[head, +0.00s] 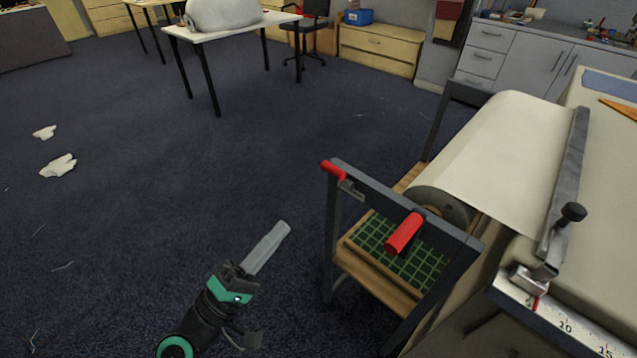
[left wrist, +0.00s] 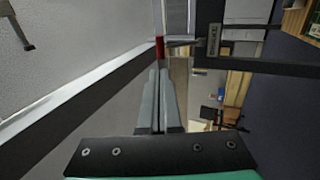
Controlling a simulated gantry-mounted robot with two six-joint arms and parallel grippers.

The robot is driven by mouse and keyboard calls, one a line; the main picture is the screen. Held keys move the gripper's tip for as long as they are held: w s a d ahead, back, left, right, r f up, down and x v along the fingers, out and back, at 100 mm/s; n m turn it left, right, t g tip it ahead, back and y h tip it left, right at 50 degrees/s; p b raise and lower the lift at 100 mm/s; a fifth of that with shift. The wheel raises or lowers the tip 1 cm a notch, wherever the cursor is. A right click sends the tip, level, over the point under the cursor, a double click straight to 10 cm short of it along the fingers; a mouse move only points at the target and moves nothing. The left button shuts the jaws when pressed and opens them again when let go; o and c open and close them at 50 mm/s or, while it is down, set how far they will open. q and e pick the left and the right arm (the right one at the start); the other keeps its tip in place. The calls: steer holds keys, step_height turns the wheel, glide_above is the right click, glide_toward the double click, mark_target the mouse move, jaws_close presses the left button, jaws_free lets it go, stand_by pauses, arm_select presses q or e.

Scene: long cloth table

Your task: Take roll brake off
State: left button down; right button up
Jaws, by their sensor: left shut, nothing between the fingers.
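A cloth roll (head: 500,135) lies in a dark metal frame (head: 400,185) at the end of the long table. A small red-tipped lever (head: 333,169) with a grey metal latch sits at the frame's upper left corner. A larger red cylindrical handle (head: 404,232) sits on the frame's front bar, near the roll's end. I cannot tell for sure which red part is the brake. My left gripper (head: 281,230) is shut and empty, to the left of the frame and apart from it. In the left wrist view its closed fingers (left wrist: 158,76) point toward a red part (left wrist: 160,48).
A wooden shelf with a green grid mat (head: 375,235) is inside the frame. Dark floor (head: 180,190) left of the frame is open, with scraps of cloth (head: 58,165).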

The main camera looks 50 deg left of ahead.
mark_target(330, 173)
arm_select(q)
steer(key=p+x, duration=0.3)
steer(key=x, duration=0.7)
steer(key=shift+w+r, duration=0.3)
steer(key=shift+w, duration=0.4)
steer(key=shift+p, duration=0.3)
